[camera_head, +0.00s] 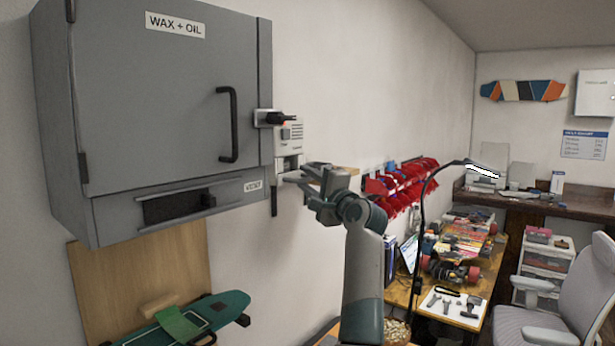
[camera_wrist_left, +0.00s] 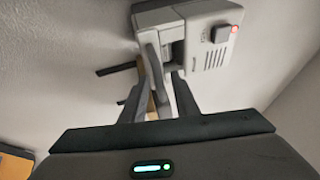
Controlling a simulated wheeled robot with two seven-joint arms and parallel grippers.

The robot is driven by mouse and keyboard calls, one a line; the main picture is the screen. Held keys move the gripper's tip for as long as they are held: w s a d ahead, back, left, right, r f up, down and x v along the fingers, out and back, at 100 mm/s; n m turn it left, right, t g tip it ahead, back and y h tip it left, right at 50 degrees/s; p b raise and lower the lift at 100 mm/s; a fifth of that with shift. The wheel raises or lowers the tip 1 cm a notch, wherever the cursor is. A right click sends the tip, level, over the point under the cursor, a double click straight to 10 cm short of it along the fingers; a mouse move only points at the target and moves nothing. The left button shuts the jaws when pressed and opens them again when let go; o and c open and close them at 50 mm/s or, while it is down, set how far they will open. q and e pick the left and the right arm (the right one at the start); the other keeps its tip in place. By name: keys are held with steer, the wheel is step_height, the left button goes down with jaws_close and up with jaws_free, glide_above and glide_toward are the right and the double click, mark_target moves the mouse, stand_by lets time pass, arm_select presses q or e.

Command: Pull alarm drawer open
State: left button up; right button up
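The alarm unit is a small pale box (camera_head: 290,135) on the wall at the right side of the grey cabinet. Its drawer (camera_head: 286,164) shows as a light block at the bottom, just left of my left gripper (camera_head: 308,180). In the left wrist view the alarm box (camera_wrist_left: 213,45) has a dark button and a red light. The drawer (camera_wrist_left: 160,18) is beside it, with a grey handle (camera_wrist_left: 152,68) reaching down toward my fingers. My left gripper (camera_wrist_left: 158,92) is open, its fingers apart on either side of the handle's lower end. Contact cannot be told. My right gripper is out of view.
The grey "WAX + OIL" cabinet (camera_head: 160,90) with a black handle hangs close on the left. A teal skateboard (camera_head: 190,318) is below it. Red bins (camera_head: 405,180), a workbench (camera_head: 405,290), a lamp and a chair (camera_head: 570,300) stand to the right.

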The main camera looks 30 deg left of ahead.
arm_select(q)
jaws_close()
steer(key=shift+f, duration=0.1)
stand_by(1.3)
